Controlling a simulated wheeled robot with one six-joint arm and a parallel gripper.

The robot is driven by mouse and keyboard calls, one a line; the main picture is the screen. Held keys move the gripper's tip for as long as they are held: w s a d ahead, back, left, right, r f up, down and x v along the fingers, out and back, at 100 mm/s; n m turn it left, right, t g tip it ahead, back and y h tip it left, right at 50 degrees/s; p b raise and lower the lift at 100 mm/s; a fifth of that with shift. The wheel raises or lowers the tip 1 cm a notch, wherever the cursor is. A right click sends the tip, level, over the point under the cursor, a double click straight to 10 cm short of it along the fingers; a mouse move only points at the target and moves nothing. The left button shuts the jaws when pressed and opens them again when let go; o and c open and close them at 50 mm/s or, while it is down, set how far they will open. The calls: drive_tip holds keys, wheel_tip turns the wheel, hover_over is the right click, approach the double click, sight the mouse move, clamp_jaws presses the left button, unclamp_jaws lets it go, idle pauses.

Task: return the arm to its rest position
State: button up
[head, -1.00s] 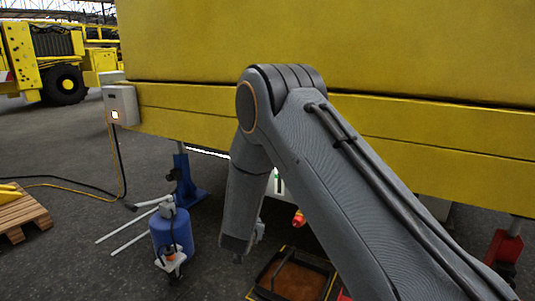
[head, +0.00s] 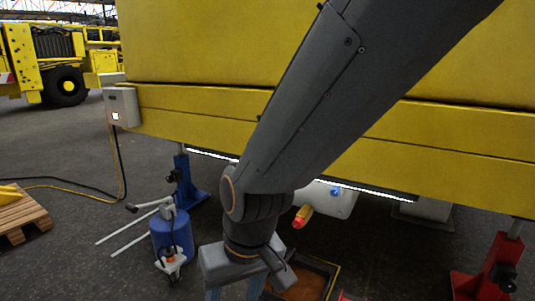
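My arm comes down from the top right across the yellow boom section (head: 200,45) to a bent wrist at bottom centre. My gripper (head: 235,290) is below the wrist and points down. Its two fingers stand apart with dark floor between them, and nothing shows in its grip. The fingertips are cut off by the bottom edge of the picture.
A blue tank (head: 172,235) and a blue stand (head: 188,185) are left of my wrist. A tray (head: 325,267) lies right of my gripper. A red stand (head: 485,270) is at bottom right. A pallet (head: 22,220) lies far left. Open floor shows at left.

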drive_tip(key=s+d+r+n+g+h, duration=0.1)
drive_tip(key=s+d, duration=0.4)
drive_tip(key=s, duration=0.2)
drive_tip(key=d+r+m+p, duration=0.3)
drive_tip(key=d+r+p, duration=0.7)
drive_tip(key=r+p, duration=0.3)
drive_tip(key=d+r+m+h+p, duration=0.1)
drive_tip(key=d+r+m+p, duration=0.2)
drive_tip(key=d+r+p, duration=0.7)
wheel_tip(320, 180, up, 4)
drive_tip(key=p, duration=0.7)
drive_tip(key=shift+w+d+f+m+p, duration=0.2)
drive_tip(key=shift+d+m+p, duration=0.1)
drive_tip(key=shift+p, duration=0.1)
